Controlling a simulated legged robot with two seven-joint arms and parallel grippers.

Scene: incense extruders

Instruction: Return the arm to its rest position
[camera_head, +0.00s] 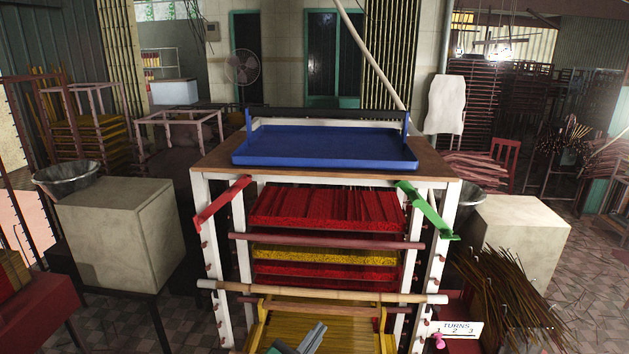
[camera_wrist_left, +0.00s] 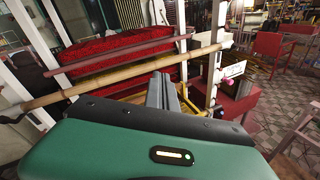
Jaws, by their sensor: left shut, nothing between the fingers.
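My left gripper (camera_head: 312,337) shows at the bottom edge of the head view, low in front of the rack. Its grey fingers are shut with nothing between them. In the left wrist view the left gripper (camera_wrist_left: 163,82) points toward the bamboo pole (camera_wrist_left: 120,82) of the rack, with the fingers close together. I cannot tell whether it touches anything there. The rest of the left arm is out of the head view. My right gripper is in neither view.
The white-framed rack (camera_head: 448,225) holds red and yellow incense trays. A bamboo pole (camera_head: 320,292) crosses its front. A blue tray (camera_head: 325,158) sits on top. A green lever (camera_head: 425,208) and a red lever (camera_head: 222,202) flank it. A "TURNS" sign (camera_head: 457,329) stands at lower right.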

